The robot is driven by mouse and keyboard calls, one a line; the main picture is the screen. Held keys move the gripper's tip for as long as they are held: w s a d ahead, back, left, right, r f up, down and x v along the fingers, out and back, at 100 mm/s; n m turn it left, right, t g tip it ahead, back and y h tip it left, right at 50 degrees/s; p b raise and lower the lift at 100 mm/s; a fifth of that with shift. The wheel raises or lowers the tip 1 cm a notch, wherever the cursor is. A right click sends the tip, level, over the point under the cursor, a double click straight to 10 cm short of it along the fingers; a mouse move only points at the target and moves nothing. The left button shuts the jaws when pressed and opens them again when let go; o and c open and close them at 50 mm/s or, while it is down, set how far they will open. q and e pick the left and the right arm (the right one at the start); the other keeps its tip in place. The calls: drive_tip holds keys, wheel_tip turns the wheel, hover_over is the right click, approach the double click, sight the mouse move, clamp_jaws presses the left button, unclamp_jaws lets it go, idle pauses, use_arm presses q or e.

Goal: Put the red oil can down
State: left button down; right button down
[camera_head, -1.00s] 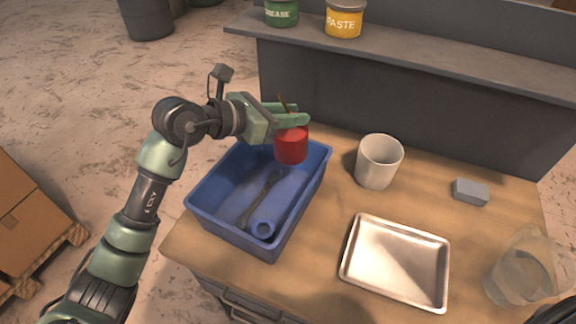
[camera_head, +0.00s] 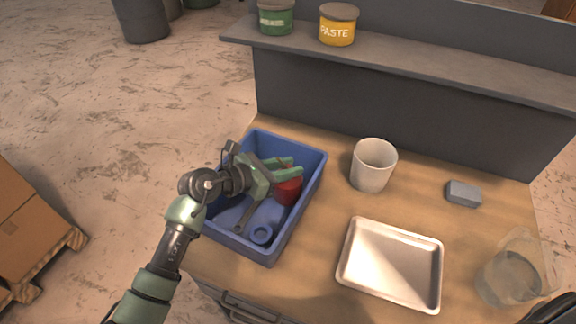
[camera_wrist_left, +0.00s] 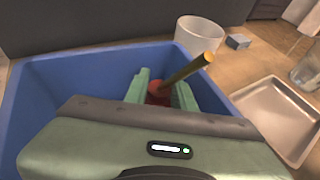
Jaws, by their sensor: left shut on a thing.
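The red oil can (camera_head: 288,190) is inside the blue bin (camera_head: 316,184), near its right wall toward the back. My left gripper (camera_head: 290,171) is shut on the can's upper part. In the left wrist view the green fingers (camera_wrist_left: 160,92) are on either side of the red can (camera_wrist_left: 158,98), and its brown spout (camera_wrist_left: 188,69) points up to the right. I cannot tell whether the can's base touches the bin floor. My right gripper is not clearly in view.
A wrench (camera_head: 244,214) and a blue ring-shaped part (camera_head: 261,234) lie in the bin. To the right are a white cup (camera_head: 373,165), a metal tray (camera_head: 390,264), a grey block (camera_head: 463,194) and a clear jar (camera_head: 512,275). Shelf cans (camera_head: 338,25) stand behind.

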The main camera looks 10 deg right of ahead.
use_arm(q)
drive_tip(key=c, duration=1.2)
unclamp_jaws()
drive_tip(key=shift+f, duration=0.1)
drive_tip(key=shift+o, duration=0.2)
drive_tip(key=shift+r, duration=0.2)
drive_tip(key=b+v, duration=0.2)
drive_tip(key=v, duration=1)
